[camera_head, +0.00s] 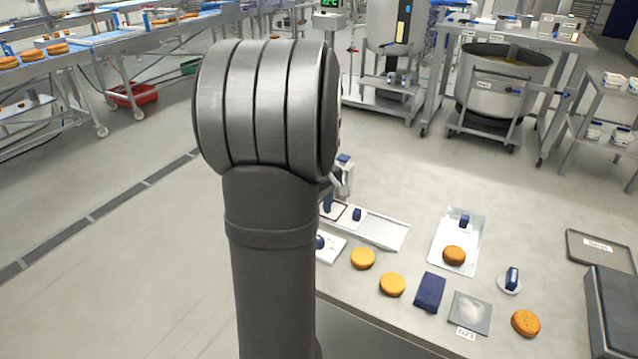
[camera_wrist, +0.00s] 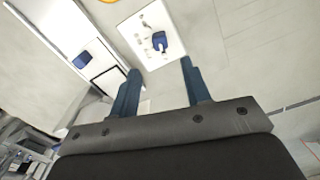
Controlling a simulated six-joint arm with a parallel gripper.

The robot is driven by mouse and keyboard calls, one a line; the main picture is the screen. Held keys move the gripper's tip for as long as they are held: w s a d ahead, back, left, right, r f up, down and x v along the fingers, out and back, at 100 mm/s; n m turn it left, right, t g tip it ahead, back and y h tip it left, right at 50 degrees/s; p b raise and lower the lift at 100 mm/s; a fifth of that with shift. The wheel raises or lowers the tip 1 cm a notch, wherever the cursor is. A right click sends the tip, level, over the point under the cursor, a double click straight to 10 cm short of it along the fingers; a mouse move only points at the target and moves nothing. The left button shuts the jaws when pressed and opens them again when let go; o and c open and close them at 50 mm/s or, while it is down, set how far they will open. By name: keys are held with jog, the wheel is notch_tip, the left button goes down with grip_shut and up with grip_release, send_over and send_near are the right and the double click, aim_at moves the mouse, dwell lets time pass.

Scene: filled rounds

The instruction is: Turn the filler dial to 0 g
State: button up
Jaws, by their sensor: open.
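A white plate (camera_wrist: 149,27) with a blue knob (camera_wrist: 160,41) and small dark marks around it lies ahead of my fingertips in the wrist view; it looks like the filler dial. The marks are too small to read, so I cannot tell the setting. In the head view the same plate (camera_head: 333,249) and its knob (camera_head: 320,242) are partly hidden by my arm. My gripper (camera_wrist: 160,66) is open and empty, its two blue fingers apart, with the knob between their lines but beyond the tips. In the head view my arm hides most of the gripper.
A second blue knob (camera_head: 357,214) on a white base stands beside a pale metal channel (camera_head: 377,230). Orange rounds (camera_head: 362,258), a dark blue cloth (camera_head: 430,292), a scale-like plate (camera_head: 470,312) and a white board (camera_head: 447,240) lie to the right on the table.

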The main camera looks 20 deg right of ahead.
notch_tip(320, 180, up, 9)
jog(key=shift+f, duration=0.15)
jog(key=shift+f, duration=0.1)
notch_tip(320, 180, down, 17)
jog(key=shift+f, duration=0.2)
dwell(0.7)
jog(key=shift+r, duration=0.15)
